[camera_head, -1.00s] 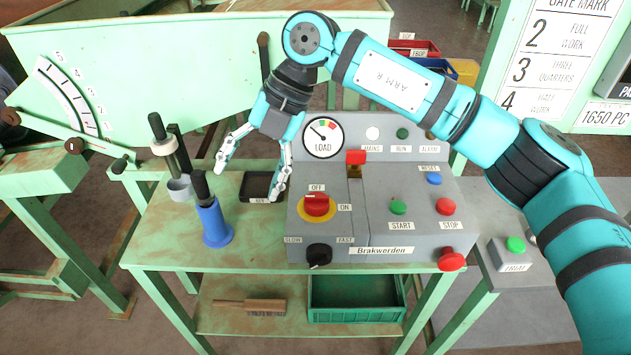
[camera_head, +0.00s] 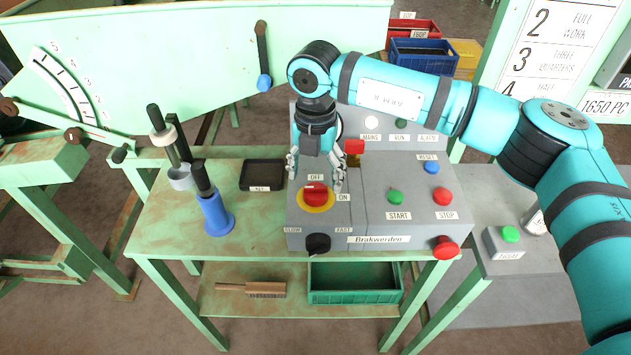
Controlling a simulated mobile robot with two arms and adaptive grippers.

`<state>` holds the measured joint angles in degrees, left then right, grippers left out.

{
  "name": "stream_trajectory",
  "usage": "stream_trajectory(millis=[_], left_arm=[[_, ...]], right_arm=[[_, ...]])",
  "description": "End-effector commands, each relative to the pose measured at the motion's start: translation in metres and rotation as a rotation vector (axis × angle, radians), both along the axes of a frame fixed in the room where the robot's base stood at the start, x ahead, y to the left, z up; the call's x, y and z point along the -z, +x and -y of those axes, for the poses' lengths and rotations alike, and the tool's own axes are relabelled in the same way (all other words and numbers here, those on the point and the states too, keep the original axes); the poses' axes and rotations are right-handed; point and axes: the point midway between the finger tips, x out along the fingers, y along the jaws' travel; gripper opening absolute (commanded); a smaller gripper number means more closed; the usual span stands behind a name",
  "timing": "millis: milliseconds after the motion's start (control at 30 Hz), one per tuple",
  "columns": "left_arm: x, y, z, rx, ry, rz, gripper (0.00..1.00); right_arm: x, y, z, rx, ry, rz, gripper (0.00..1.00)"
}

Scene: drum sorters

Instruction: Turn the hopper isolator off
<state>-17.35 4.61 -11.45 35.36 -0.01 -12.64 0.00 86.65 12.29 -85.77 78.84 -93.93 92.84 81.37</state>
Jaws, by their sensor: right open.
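The hopper isolator appears to be the red rotary switch (camera_head: 316,196) on a yellow disc, on the left part of the grey control box (camera_head: 375,215). It has an OFF label above and an ON label at its right. Its red handle lies roughly level; its exact setting is hard to tell. My right gripper (camera_head: 316,182) is open, pointing down, with one finger on each side of the switch in the picture. I cannot tell whether the fingers touch it. The right arm hides most of the load gauge. My left gripper is not in view.
START (camera_head: 395,196) and STOP (camera_head: 442,196) buttons lie to the right. A blue tool (camera_head: 214,213) and a black tray (camera_head: 262,175) stand left on the green bench.

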Motion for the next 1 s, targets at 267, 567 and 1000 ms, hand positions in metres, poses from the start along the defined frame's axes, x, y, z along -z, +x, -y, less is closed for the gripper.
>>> stream_trajectory(millis=[267,567,1000], left_arm=[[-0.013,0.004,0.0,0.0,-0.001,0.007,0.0],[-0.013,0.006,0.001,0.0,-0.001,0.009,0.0],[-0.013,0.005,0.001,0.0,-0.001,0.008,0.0]], right_arm=[[0.038,0.0,0.0,0.0,-0.001,-0.001,0.71],[0.046,0.0,0.0,-0.001,0.001,0.0,0.71],[0.045,0.0,0.0,-0.001,0.001,0.0,0.26]])
